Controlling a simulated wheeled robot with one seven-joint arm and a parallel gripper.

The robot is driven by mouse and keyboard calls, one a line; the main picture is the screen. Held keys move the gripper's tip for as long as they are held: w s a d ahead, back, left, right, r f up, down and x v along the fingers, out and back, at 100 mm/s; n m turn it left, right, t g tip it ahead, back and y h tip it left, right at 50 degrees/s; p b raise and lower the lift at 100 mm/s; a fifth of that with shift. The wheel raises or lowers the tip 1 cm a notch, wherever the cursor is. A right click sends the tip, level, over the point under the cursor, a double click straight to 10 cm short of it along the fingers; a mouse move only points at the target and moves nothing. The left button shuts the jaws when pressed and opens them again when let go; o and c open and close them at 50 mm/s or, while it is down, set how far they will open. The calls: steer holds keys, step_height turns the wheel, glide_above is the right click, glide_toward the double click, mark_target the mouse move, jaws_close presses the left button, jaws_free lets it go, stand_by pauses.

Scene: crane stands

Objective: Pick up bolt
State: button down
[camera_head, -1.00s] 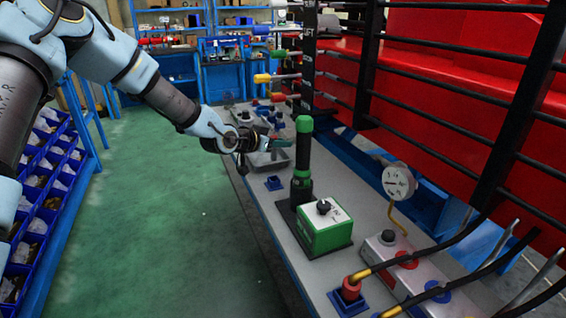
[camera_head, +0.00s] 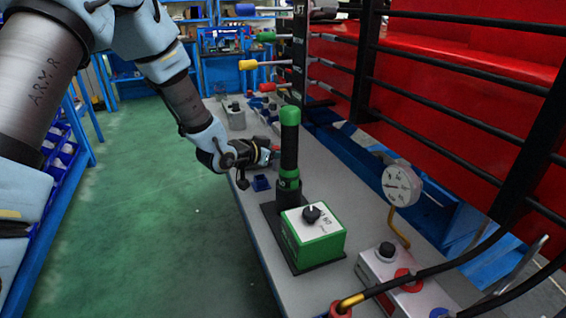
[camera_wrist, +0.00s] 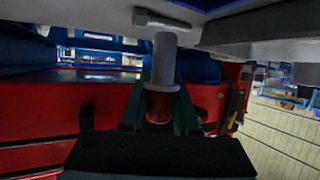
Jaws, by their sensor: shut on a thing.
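The bolt (camera_wrist: 164,62) shows in the wrist view as a grey metal cylinder, upright in the picture. My gripper (camera_wrist: 160,110) is shut on it, with a dark finger on either side of its lower part. The far end of the bolt is close to a blue and grey edge at the top of the picture; I cannot tell whether they touch. In the head view my gripper (camera_head: 267,155) is low over the grey bench, just left of and behind a green and black cylinder (camera_head: 289,155). The bolt cannot be made out there.
A pressure gauge (camera_head: 400,186) and hoses are at the right. Black bars and a red machine (camera_head: 470,60) rise behind. Green floor at the left is clear.

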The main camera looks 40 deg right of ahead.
steer(key=shift+f, duration=1.7)
steer(key=shift+f, duration=0.15)
steer(key=c, duration=0.7)
jaws_free()
steer(key=shift+o, duration=0.2)
steer(key=shift+r, duration=0.25)
steer(key=b+v, duration=0.1)
steer(key=v, duration=1.1)
steer(key=shift+f, duration=0.1)
